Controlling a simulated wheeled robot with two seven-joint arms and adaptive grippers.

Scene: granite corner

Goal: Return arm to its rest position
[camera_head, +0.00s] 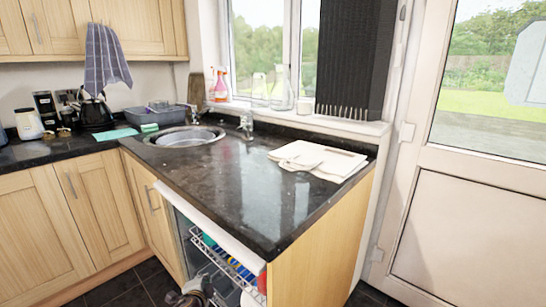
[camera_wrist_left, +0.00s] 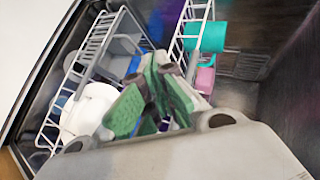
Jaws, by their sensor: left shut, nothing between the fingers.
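My left gripper (camera_wrist_left: 154,72) shows in the left wrist view with its green-padded fingers shut and nothing between them. It is at the open dishwasher, in front of the racks. Grey parts of my left arm (camera_head: 195,290) show at the bottom of the head view, by the dishwasher opening; the fingers cannot be made out there. My right gripper is in neither view.
The dishwasher holds a wire rack (camera_head: 225,258) under the black counter (camera_head: 225,195). Near the gripper are white dishes (camera_wrist_left: 85,112), a teal cup (camera_wrist_left: 206,37) and a pink item (camera_wrist_left: 205,80). A sink (camera_head: 185,138) is at the back.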

